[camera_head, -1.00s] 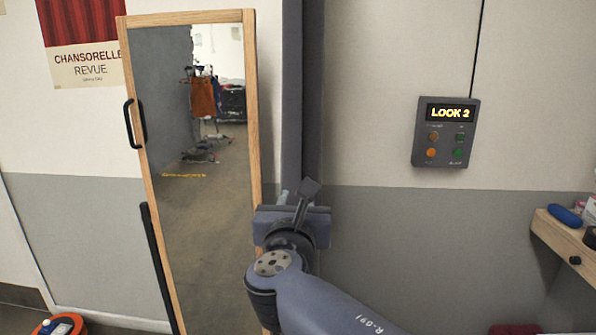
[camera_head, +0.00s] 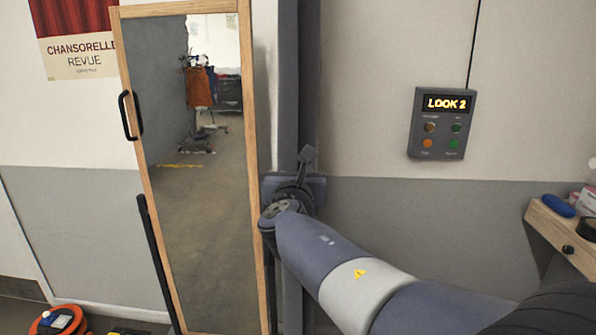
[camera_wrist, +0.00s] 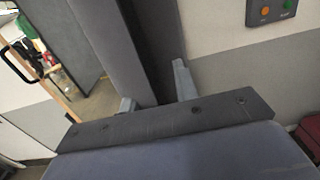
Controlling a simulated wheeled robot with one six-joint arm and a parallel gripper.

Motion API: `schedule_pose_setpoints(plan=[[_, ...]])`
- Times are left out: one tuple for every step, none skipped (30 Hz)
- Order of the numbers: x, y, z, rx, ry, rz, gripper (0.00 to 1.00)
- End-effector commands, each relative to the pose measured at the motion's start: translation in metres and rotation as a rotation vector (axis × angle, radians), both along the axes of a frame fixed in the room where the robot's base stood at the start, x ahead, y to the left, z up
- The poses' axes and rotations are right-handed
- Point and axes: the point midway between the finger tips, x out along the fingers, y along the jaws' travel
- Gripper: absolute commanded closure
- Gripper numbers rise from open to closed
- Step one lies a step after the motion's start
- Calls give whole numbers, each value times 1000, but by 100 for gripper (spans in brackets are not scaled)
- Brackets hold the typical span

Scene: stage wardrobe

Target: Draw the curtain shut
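No curtain can be made out for certain in either view. My gripper (camera_wrist: 155,93) is open in the wrist view, its two fingers apart with nothing clearly held between them. A dark grey upright post (camera_wrist: 118,45) stands just beyond the fingers. I cannot tell whether the fingers touch the post.
A wood-framed mirror (camera_head: 205,215) with a black handle (camera_head: 129,115) stands left of the post. A control box (camera_head: 442,123) reading "LOOK 2" hangs on the right wall. A wooden shelf (camera_head: 560,237) juts in at right. An orange reel (camera_head: 60,322) lies on the floor at left.

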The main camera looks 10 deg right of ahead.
Motion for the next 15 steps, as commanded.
schedule_pose_setpoints(plan=[[0, 0, 0, 0, 0, 0, 71], [0, 0, 0, 0, 0, 0, 73], [0, 0, 0, 0, 0, 0, 77], [0, 0, 0, 0, 0, 0, 79], [0, 0, 0, 0, 0, 0, 82], [0, 0, 0, 0, 0, 0, 85], [0, 0, 0, 0, 0, 0, 87], [0, 0, 0, 0, 0, 0, 90], [0, 0, 0, 0, 0, 0, 93], [0, 0, 0, 0, 0, 0, 95], [0, 0, 0, 0, 0, 0, 98], [0, 0, 0, 0, 0, 0, 100], [0, 0, 0, 0, 0, 0, 100], [0, 0, 0, 0, 0, 0, 100], [0, 0, 0, 0, 0, 0, 100]])
